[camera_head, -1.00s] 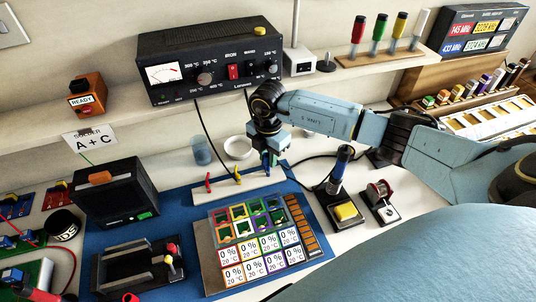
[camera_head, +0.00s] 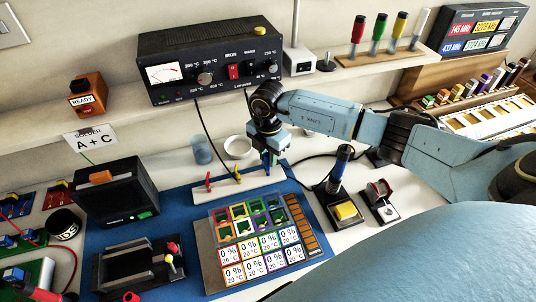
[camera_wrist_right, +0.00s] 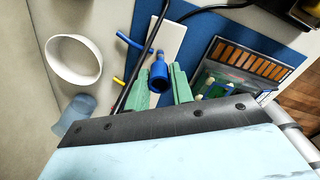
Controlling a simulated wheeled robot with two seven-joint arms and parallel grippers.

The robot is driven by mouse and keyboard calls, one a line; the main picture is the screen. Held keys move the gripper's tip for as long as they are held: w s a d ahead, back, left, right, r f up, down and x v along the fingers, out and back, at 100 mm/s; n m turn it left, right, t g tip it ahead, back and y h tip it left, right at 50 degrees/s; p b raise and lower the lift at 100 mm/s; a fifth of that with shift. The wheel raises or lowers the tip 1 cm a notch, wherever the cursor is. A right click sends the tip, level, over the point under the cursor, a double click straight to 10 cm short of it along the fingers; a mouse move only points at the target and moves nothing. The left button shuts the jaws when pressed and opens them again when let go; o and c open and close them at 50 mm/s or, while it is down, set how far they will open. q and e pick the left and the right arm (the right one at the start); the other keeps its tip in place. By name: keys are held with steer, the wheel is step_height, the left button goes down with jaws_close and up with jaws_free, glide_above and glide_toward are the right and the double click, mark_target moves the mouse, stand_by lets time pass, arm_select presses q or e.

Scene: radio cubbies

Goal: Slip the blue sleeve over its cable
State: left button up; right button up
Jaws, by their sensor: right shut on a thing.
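My right gripper (camera_head: 270,156) is over the white strip (camera_head: 222,188), at its right end. In the right wrist view its green fingers (camera_wrist_right: 162,90) are shut on the blue sleeve (camera_wrist_right: 158,74), whose dark open end faces the camera. The blue cable (camera_wrist_right: 134,43) slants just beyond the sleeve, its near end close to the sleeve's far end. I cannot tell whether the cable has entered it. A red cable (camera_head: 208,181) and a yellow cable (camera_head: 238,174) stand on the strip to the left. My left gripper is not in view.
A white bowl (camera_head: 238,147) and a bluish cup (camera_head: 202,151) stand behind the strip. The tray of colored cubbies (camera_head: 248,222) lies in front on the blue mat. A soldering iron stand (camera_head: 342,190) is to the right. A black wire passes beside the gripper.

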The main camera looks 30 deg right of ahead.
mark_target(268, 167)
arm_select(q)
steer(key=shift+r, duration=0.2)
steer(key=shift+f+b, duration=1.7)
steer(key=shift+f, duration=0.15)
arm_select(e)
steer(key=shift+f, duration=2.75)
steer(key=o, duration=1)
step_height(268, 167, up, 7)
steer(key=shift+r+p, duration=0.1)
steer(key=shift+p, duration=0.45)
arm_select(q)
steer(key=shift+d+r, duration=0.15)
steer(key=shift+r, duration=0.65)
arm_select(e)
step_height(268, 167, up, 6)
steer(key=shift+r, duration=0.1)
